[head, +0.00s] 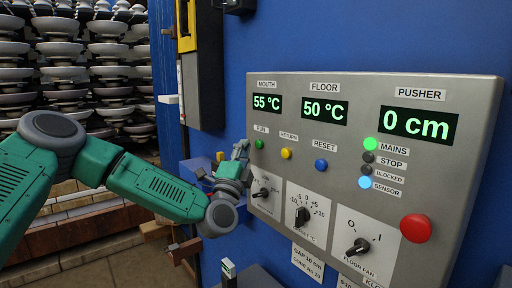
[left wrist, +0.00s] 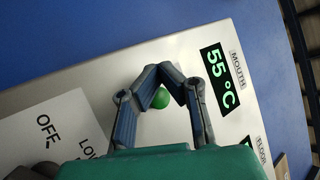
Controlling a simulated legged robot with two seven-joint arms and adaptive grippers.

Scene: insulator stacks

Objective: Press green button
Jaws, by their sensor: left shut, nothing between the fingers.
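The green button (head: 259,144) sits on the grey control panel (head: 340,90), under the RUN label and below the MOUTH display. My left gripper (head: 241,150) is just left of the button in the head view, its fingers close to the panel. In the left wrist view the green button (left wrist: 160,98) shows between the two bent fingers of my left gripper (left wrist: 164,72), just below their tips. The fingertips are together and hold nothing. I cannot tell whether they touch the panel. My right gripper is in neither view.
A yellow button (head: 286,153) and a blue button (head: 321,164) are right of the green one. Rotary knobs (head: 302,215) and a red button (head: 416,228) are lower on the panel. Insulator stacks (head: 90,70) stand at the left behind my arm.

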